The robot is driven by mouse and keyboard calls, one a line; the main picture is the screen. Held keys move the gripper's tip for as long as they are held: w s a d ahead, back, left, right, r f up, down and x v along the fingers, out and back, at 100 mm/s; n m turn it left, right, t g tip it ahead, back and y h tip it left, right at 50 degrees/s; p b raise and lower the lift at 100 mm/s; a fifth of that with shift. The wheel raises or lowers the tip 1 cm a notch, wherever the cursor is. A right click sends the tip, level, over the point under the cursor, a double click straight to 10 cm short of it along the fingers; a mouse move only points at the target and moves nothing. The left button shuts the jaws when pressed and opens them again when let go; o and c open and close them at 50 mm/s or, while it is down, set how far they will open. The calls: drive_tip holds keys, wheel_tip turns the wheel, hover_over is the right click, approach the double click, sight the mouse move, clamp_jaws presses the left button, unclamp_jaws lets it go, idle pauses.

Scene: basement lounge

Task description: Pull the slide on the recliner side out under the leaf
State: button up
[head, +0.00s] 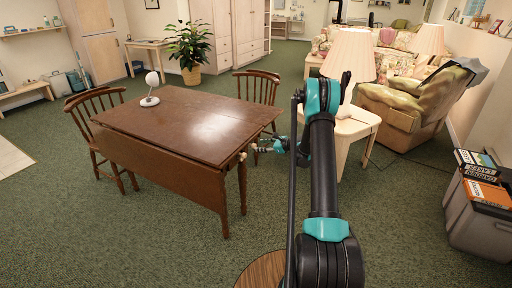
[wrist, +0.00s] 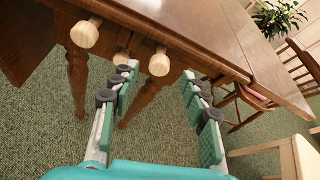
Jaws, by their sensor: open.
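The brown drop-leaf table (head: 190,112) stands left of my arm, with its near leaf (head: 150,165) hanging down. Pale wooden knobs stick out at the table end facing me. The wrist view shows a large left knob (wrist: 84,34), a right knob (wrist: 159,62) and a partly hidden one (wrist: 121,57) between them.
A white side table (head: 345,128) with a lamp stands right of my arm, close to the gripper. The recliner (head: 405,108) is beyond it. Wooden chairs (head: 258,86) stand around the table. A grey bin (head: 475,220) with books sits at the right.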

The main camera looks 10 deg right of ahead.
sight(255, 146)
drive_tip(key=shift+x, duration=2.2)
clamp_jaws()
